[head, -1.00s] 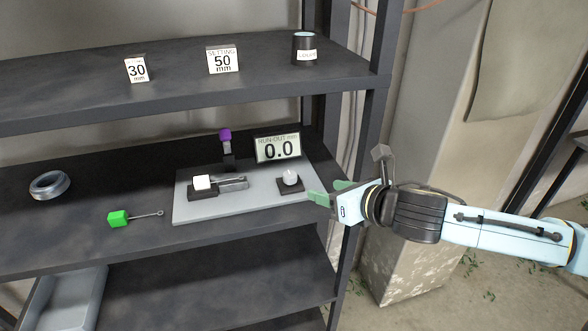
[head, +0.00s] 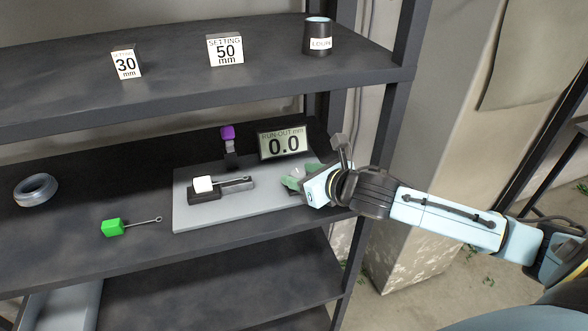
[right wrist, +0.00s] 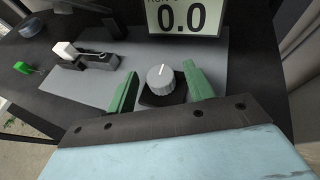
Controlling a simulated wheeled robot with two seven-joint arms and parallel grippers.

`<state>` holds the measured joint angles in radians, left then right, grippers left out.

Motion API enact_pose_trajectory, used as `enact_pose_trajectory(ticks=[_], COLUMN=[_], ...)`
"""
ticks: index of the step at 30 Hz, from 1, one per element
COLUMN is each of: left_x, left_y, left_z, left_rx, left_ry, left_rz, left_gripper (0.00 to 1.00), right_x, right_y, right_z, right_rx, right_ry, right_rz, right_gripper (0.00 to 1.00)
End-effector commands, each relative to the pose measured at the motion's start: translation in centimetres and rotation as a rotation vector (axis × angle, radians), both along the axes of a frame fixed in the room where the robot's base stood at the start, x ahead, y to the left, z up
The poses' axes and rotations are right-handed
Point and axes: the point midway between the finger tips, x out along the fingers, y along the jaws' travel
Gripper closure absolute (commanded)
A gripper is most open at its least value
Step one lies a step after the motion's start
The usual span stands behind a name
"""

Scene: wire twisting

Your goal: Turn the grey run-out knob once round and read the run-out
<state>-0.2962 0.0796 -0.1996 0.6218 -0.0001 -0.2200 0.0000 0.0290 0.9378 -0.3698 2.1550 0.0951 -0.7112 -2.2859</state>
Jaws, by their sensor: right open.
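The grey run-out knob (right wrist: 160,78) sits on a small black base on the light grey plate (head: 195,212). Its white pointer line points up towards the display in the right wrist view. My right gripper (right wrist: 160,88) is open, with one green finger on each side of the knob and a gap to both. In the head view my right gripper (head: 300,180) largely hides the knob. The run-out display (head: 284,143) reads 0.0 and also shows in the right wrist view (right wrist: 185,18). My left gripper is not in view.
A black fixture with a white block (head: 203,184) and a metal rod stands on the plate's left. A purple-topped post (head: 228,133) stands behind. A green-handled tool (head: 112,227) and a metal ring (head: 36,190) lie left. The upper shelf (head: 170,85) overhangs behind.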

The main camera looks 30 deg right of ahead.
Motion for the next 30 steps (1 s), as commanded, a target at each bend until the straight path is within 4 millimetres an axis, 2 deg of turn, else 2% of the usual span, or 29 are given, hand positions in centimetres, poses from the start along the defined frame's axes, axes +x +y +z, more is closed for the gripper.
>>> enact_pose_trajectory(ticks=[9,18,20,30], left_x=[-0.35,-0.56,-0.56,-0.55], left_y=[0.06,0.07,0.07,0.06], left_z=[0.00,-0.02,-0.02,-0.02], left_rx=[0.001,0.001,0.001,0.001], left_ry=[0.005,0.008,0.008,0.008], left_rz=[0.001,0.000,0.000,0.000], left_gripper=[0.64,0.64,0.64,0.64], right_x=[0.07,0.07,0.07,0.09], right_y=[-0.03,-0.03,-0.03,0.12], right_z=[-0.13,-0.11,-0.10,-0.02], right_rx=[0.001,0.001,0.001,0.000], right_ry=[0.000,0.000,0.000,-0.002], right_rz=[-0.001,-0.001,-0.001,-0.060], right_gripper=[0.47,0.87,0.92,0.92])
